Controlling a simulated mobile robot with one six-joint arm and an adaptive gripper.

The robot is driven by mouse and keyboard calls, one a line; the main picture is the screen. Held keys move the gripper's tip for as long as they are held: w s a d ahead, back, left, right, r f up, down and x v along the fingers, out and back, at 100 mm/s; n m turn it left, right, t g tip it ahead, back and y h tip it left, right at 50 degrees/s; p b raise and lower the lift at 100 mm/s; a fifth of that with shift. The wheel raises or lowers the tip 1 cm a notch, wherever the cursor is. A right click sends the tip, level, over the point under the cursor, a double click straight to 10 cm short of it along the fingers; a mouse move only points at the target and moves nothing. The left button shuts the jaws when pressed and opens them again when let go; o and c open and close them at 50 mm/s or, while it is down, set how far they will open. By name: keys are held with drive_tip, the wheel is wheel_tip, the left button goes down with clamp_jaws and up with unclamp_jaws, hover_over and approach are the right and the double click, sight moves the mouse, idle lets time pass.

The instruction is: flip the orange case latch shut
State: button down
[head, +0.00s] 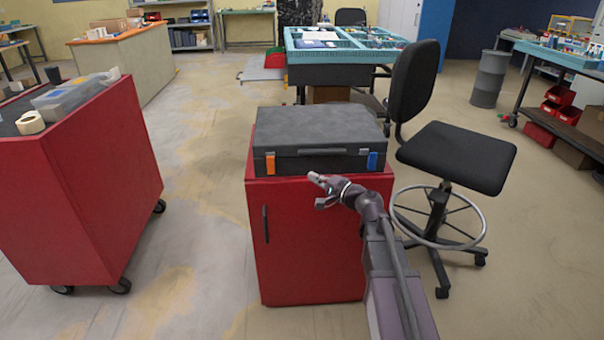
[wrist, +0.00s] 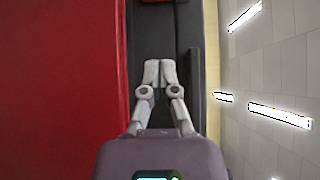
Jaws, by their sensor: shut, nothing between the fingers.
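The orange latch (head: 270,163) is at the left of the front face of a dark grey case (head: 318,130). The case's lid is down. I cannot tell from here whether the latch is flipped out or flat. An orange-red patch, likely this latch, shows at the top edge of the wrist view (wrist: 157,2). My gripper (head: 317,188) is shut and empty, in front of the case, right of the orange latch and apart from it. In the wrist view its fingertips (wrist: 160,66) are together, pointing along the dark case front.
A blue latch (head: 372,160) is at the right of the case front, with a handle (head: 333,150) between the latches. The case lies on a red cabinet (head: 305,235). A black stool (head: 455,155) stands close on the right. A red cart (head: 85,185) is left, across clear floor.

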drive_tip(key=shift+v, duration=0.8)
drive_tip(key=s+a+f+n+g+h, duration=0.1)
drive_tip(key=s+f+n+g+h, duration=0.55)
drive_tip(key=s+f, duration=0.55)
drive_tip(key=s+d+f+n+g+h, duration=0.2)
drive_tip(key=s+d+f+g+h, duration=0.45)
drive_tip(key=s+d, duration=0.35)
wheel_tip(320, 180, up, 31)
drive_tip(key=p, duration=3.1)
drive_tip(key=shift+t, duration=0.4)
drive_tip(key=shift+w+a+f, duration=0.1)
drive_tip(key=shift+w, duration=0.05)
